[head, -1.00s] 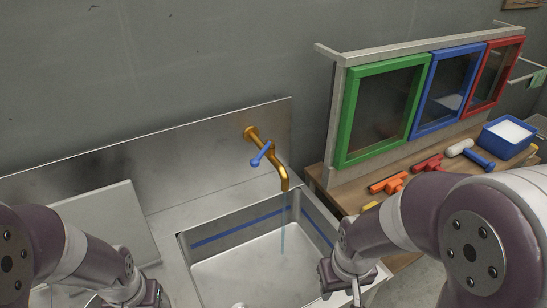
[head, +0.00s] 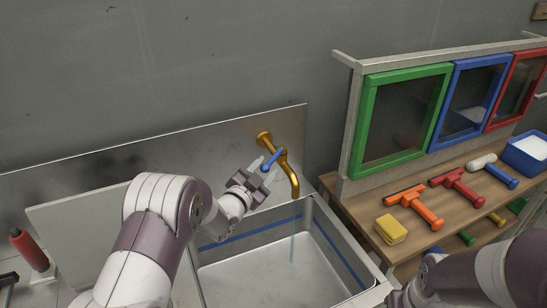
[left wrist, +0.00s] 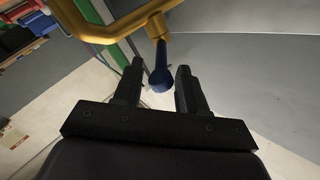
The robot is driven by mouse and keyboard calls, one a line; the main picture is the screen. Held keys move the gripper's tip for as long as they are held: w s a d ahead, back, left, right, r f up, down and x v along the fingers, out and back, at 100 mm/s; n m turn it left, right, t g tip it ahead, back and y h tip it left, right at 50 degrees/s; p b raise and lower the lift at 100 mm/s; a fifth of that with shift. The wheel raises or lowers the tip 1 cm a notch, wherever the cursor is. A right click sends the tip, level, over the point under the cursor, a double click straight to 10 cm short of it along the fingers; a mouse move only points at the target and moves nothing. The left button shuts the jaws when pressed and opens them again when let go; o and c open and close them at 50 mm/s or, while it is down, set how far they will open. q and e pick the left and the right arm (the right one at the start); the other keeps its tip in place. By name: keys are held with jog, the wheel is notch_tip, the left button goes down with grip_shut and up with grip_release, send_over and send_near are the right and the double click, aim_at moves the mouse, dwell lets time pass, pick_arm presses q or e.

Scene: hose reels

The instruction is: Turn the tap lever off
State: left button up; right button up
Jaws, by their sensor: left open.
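The brass tap (head: 293,176) is on the metal wall panel, and a thin stream of water (head: 292,240) runs from its spout into the sink. Its blue lever (head: 275,157) slants across the tap body. My left gripper (head: 262,172) is open at the lever's lower left end. In the left wrist view the blue lever (left wrist: 161,74) shows between the two open fingertips (left wrist: 160,72), with gaps beside it. Whether either finger touches it I cannot tell. My right gripper is not in view; only part of that arm shows.
The sink (head: 270,268) with a blue line lies below the tap. To the right, a wooden bench (head: 362,205) holds squeegees, a yellow sponge (head: 391,229) and a blue tub (head: 525,160), under framed windows. A red bottle (head: 30,252) stands at far left.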

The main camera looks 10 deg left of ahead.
aim_at(271, 159)
pick_arm(q)
jog(key=x, duration=0.3)
jog(key=shift+w+p, duration=0.3)
jog(key=shift+p, duration=0.05)
jog(key=shift+w+d, duration=0.2)
jog(key=shift+w, duration=0.25)
grip_shut()
